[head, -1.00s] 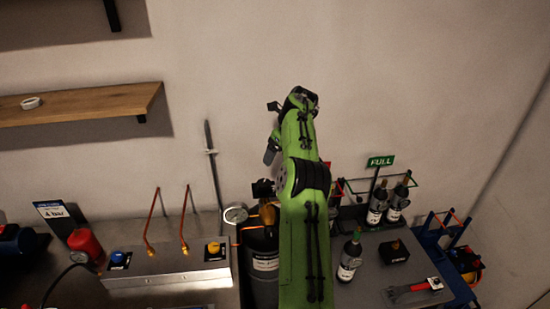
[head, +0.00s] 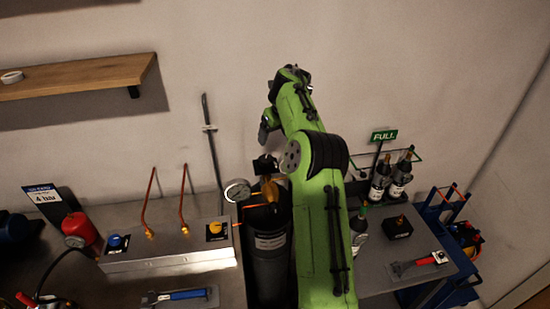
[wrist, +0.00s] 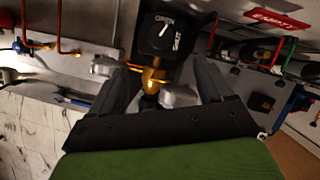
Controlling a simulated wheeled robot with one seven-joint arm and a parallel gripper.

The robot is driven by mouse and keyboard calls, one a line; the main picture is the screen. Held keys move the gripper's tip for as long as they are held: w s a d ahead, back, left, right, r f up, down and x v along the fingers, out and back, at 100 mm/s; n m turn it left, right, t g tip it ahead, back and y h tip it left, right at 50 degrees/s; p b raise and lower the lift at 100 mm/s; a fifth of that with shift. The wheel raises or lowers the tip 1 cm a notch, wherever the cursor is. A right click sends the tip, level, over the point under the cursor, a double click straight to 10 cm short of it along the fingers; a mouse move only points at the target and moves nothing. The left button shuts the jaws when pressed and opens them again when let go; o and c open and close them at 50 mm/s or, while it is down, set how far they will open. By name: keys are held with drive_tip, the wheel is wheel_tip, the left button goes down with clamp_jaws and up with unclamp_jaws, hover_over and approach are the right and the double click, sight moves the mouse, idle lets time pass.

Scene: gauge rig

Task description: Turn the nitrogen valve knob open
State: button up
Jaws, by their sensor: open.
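The valve knob is a black block (wrist: 163,38) in the wrist view, marked OPEN and SHUT, with a small white pointer slanting up to the right. A brass valve body (wrist: 152,76) sits below it in the picture. My gripper (wrist: 163,78) is open, one dark finger on each side of the brass part, with nothing visibly clamped. I cannot tell whether a finger touches it. In the head view the black knob (head: 265,164) tops the brass valve (head: 270,190) on a dark gas cylinder (head: 270,262). My fingers cannot be made out there.
A round gauge (head: 237,190) sits left of the valve. A metal manifold box (head: 170,259) with a blue knob (head: 115,242) and yellow-based knob (head: 215,229) stands left. Bottles (head: 380,182) and a green FULL sign (head: 384,136) are right. A wooden shelf (head: 80,75) hangs upper left.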

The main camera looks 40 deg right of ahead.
sight(266, 159)
drive_tip(key=p+x, duration=0.1)
drive_tip(key=x, duration=1.2)
drive_tip(key=shift+w+f, duration=0.1)
drive_tip(key=shift+f, duration=0.1)
drive_tip(key=shift+c, duration=0.4)
